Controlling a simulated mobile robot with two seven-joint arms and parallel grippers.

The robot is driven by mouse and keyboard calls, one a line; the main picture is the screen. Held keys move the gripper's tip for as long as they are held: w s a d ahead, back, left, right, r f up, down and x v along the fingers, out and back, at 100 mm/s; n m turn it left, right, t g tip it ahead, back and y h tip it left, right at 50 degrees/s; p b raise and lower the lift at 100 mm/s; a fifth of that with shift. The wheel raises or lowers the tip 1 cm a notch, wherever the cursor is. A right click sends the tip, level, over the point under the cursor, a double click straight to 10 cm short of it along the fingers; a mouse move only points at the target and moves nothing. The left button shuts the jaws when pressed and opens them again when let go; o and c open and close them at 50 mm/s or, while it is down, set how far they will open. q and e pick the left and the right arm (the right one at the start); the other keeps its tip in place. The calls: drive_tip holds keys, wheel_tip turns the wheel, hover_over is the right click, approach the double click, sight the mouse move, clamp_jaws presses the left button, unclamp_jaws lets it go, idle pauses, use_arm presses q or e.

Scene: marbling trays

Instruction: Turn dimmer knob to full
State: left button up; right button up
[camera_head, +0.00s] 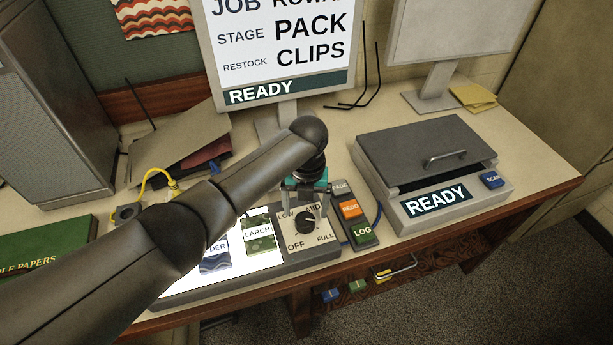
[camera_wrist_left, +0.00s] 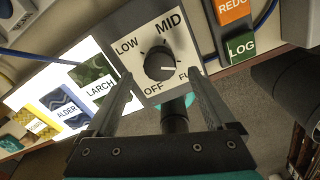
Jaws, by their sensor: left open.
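The dimmer knob (camera_head: 305,222) is a black dial on a grey panel with a pale plate marked LOW, MID, FULL and OFF. In the left wrist view the knob (camera_wrist_left: 159,62) carries a pale mark pointing right, toward the side of the partly hidden FULL label. My left gripper (camera_head: 306,204) reaches down over the plate from above. Its open fingers (camera_wrist_left: 160,78) stand on either side of the knob in the left wrist view, with gaps visible; I cannot tell whether either touches. My right gripper is not in view.
Right of the knob is a button strip with REDO (camera_head: 349,209) and LOG (camera_head: 362,232) buttons. A grey lidded box (camera_head: 425,150) stands further right. A lit panel with LARCH (camera_head: 258,234) and other samples lies left. The table's front edge is close below.

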sight(306, 219)
use_arm(q)
wheel_tip(306, 219, up, 12)
drive_tip(key=shift+f, duration=0.25)
drive_tip(key=shift+d, duration=0.1)
